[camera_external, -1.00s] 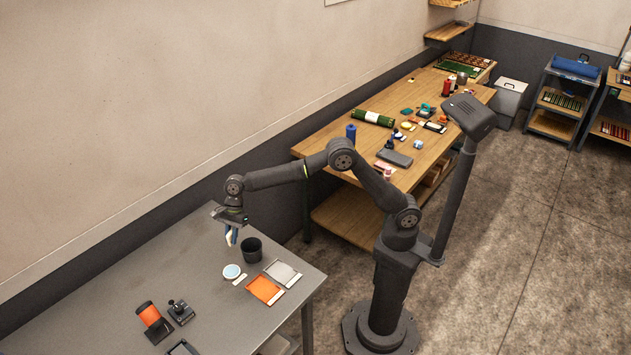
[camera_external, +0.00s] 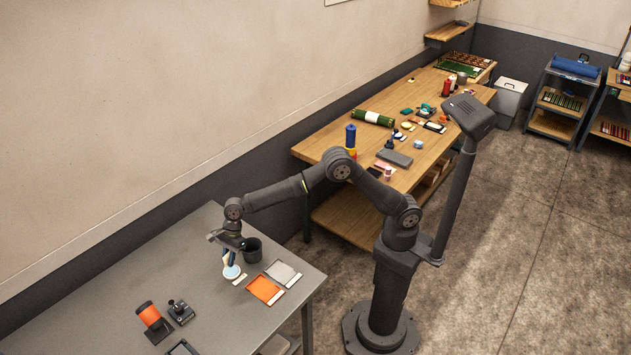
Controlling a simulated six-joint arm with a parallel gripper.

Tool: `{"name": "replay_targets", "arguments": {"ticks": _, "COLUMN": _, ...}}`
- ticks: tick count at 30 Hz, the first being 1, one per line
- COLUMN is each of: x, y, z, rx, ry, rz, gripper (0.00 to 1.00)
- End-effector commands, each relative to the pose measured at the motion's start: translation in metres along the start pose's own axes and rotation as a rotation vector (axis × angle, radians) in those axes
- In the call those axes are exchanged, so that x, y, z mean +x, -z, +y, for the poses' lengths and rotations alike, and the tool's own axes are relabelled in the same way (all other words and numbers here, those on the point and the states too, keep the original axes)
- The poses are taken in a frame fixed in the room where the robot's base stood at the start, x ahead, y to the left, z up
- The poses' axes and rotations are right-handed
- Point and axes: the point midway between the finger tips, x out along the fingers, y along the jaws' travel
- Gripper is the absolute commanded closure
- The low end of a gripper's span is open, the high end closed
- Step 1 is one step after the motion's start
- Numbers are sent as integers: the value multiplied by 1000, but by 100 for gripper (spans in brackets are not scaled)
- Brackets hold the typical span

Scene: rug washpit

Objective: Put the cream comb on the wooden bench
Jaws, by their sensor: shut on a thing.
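My gripper (camera_external: 229,250) points down over the grey table, in front of the dark cup. It is shut on a small pale, narrow thing, which I take to be the cream comb (camera_external: 226,259). A blue part shows beside it, and its teeth are too small to make out. The pale round dish lies just below and behind it in the picture, and I cannot tell whether they touch. The wooden bench (camera_external: 320,146) stands along the wall behind my arm, with its near left corner bare.
The grey table (camera_external: 225,318) also holds a dark cup (camera_external: 253,249), a pale round dish (camera_external: 232,272), orange (camera_external: 264,289) and grey (camera_external: 283,272) flat pieces, and an orange roller (camera_external: 149,315).

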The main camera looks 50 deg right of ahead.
Motion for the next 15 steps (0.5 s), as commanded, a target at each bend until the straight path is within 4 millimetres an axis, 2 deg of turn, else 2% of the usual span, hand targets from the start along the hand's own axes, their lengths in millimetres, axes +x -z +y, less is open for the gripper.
{"name": "replay_targets", "arguments": {"ticks": 5, "x": 14, "y": -10, "z": 7, "rx": -2, "ry": -1, "rz": 0, "gripper": 100}}
{"name": "replay_targets", "arguments": {"ticks": 15, "x": 82, "y": -55, "z": 36, "rx": -3, "ry": -2, "rz": 1, "gripper": 100}}
